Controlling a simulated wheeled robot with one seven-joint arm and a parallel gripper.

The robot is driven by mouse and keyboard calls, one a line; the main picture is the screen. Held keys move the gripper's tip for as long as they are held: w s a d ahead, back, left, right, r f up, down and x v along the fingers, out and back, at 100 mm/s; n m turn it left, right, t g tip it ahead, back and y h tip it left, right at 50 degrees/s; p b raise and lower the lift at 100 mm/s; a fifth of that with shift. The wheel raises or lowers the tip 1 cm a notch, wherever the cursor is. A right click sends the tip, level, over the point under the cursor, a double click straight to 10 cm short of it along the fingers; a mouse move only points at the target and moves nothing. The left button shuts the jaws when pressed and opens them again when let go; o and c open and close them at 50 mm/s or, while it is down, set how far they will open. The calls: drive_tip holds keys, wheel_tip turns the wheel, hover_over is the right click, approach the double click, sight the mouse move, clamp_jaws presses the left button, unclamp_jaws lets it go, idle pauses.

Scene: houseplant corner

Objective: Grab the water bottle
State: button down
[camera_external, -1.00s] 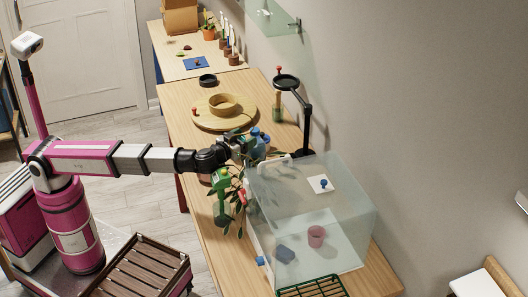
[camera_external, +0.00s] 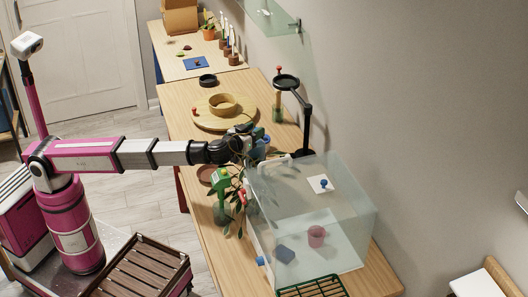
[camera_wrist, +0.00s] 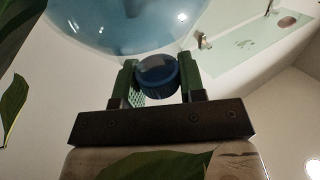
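The water bottle (camera_external: 263,143) is a translucent blue body with a dark blue cap, beyond my gripper on the wooden table's side near the glass tank. In the wrist view its large pale-blue body (camera_wrist: 125,22) fills the top, with the round cap (camera_wrist: 157,76) below. My gripper (camera_wrist: 159,80) has one green finger on each side of the cap, very close to it or touching. I cannot tell whether the fingers press on it. In the external view my gripper (camera_external: 243,141) partly covers the bottle, whose base is hidden.
A leafy plant (camera_external: 234,190) and a green bottle-like thing (camera_external: 220,182) stand close below my gripper. The clear tank (camera_external: 345,220) is to the right. A black stand (camera_external: 305,125) rises behind. A round wooden board (camera_external: 205,121) lies farther back.

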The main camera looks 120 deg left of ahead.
drive_tip(key=shift+r, duration=0.2)
wheel_tip(320, 180, up, 18)
drive_tip(key=shift+f, duration=0.15)
idle(0.6)
idle(0.7)
